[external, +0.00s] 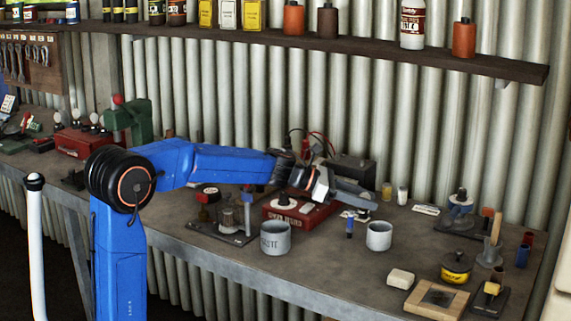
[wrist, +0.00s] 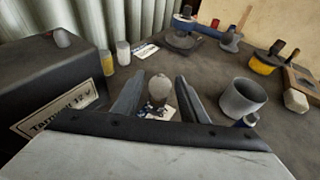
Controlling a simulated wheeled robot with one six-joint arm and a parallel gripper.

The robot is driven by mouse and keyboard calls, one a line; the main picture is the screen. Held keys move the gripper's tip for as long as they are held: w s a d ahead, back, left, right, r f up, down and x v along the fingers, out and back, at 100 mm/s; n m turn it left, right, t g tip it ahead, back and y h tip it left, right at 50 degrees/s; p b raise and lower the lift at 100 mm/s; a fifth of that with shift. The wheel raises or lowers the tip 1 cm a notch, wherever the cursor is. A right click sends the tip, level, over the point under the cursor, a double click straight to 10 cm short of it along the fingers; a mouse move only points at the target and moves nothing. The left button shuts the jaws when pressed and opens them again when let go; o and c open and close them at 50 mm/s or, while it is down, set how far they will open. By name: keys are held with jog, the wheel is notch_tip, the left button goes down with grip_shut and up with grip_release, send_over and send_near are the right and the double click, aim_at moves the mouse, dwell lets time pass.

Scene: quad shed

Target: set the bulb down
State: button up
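The bulb (wrist: 159,87) is a pale, rounded shape in the wrist view, between the two fingers of my gripper (wrist: 160,92). A gap shows between the bulb and each finger, so my gripper looks open around it. A printed white card (wrist: 158,112) lies on the bench just below the bulb in that view. I cannot tell whether the bulb touches the card or the bench. In the external view my gripper (external: 355,194) is low over the bench (external: 330,262), beside the red box (external: 300,214). The bulb cannot be made out there.
A black battery box (wrist: 55,80) stands close on the left in the wrist view. A grey cup (wrist: 243,98) and a small blue item (wrist: 247,120) stand on the right. A yellow jar (wrist: 107,62) and a white jar (wrist: 123,52) stand beyond the left finger.

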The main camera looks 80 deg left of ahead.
jog(key=shift+r, duration=0.1)
jog(key=shift+s+r, duration=0.1)
jog(key=shift+s, duration=0.05)
jog(key=v, duration=1.1)
jog(key=shift+s+a+r, duration=0.1)
jog(key=shift+s+r, duration=0.05)
jog(key=shift+s, duration=0.2)
